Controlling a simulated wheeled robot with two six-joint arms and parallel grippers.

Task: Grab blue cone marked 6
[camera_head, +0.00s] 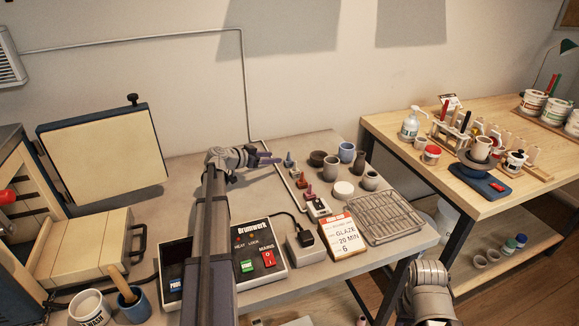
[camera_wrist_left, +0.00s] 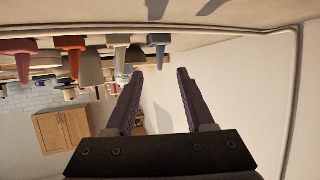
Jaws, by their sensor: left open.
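A blue cone (camera_head: 289,160) stands at the back of a row of small cones on the grey table. No number on the cones is readable. My left gripper (camera_head: 266,158) is open and empty, left of the back blue cone and apart from it. My right gripper is not shown, only part of that arm.
Cups (camera_head: 347,152), a wire rack (camera_head: 384,216) and a glaze sign (camera_head: 342,236) are right of the cones. A kiln (camera_head: 40,215) stands at left. The wall is close behind.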

